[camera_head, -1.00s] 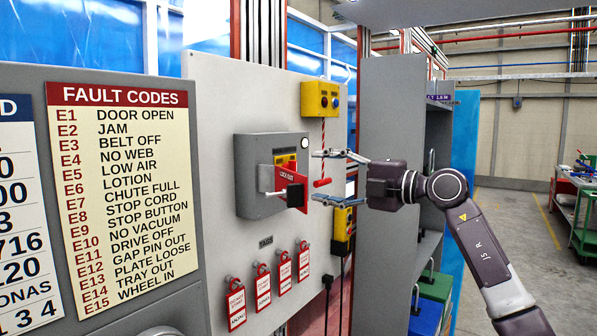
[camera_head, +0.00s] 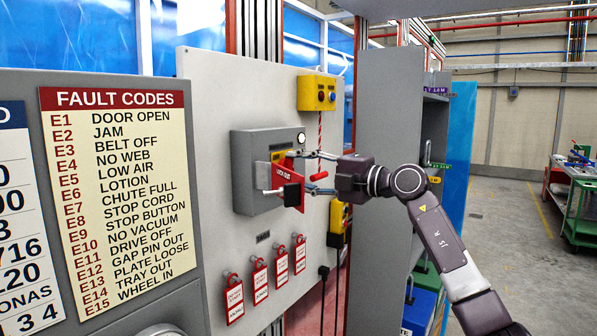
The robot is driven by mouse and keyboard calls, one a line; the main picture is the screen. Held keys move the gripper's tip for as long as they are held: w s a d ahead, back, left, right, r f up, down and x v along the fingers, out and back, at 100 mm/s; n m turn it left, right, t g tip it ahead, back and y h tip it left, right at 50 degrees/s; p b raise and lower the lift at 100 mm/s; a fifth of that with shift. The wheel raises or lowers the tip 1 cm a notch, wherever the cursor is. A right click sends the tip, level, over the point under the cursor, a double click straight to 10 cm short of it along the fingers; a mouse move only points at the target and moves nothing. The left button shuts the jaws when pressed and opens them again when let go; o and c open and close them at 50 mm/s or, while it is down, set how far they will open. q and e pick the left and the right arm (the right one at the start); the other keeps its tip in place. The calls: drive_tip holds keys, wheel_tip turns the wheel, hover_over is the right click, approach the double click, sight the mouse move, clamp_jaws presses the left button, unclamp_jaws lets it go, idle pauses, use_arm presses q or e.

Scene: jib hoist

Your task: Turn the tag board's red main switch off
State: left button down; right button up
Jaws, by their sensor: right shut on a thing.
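The grey switch box (camera_head: 247,182) is fixed to the pale tag board (camera_head: 210,105). On its front is the red main switch (camera_head: 286,173), a red plate lettered "LOCK OUT", with a yellow label behind it and a black block at its lower edge. My right gripper (camera_head: 306,171) reaches in from the right and is shut on the red switch, one finger above and one at its lower right side. The exact contact is partly hidden by the switch and the fingers. My left gripper is not in view.
A yellow button box (camera_head: 317,94) sits above, with a red cord and red handle (camera_head: 318,176) hanging close by the gripper. Several red tags (camera_head: 260,281) hang below on the board. A grey cabinet (camera_head: 385,130) stands to the right. The fault codes panel (camera_head: 120,190) is at left.

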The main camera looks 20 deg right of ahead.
drive_tip(key=shift+c, duration=1.1)
drive_tip(key=shift+n, duration=0.3)
drive_tip(key=n+b, duration=0.1)
drive_tip(key=n, duration=1.6)
drive_tip(key=shift+f+b, duration=0.2)
drive_tip(key=shift+b, duration=0.1)
drive_tip(key=shift+n, duration=0.3)
drive_tip(key=o, duration=0.9)
drive_tip(key=shift+o, duration=1.3)
drive_tip(key=shift+r, duration=0.1)
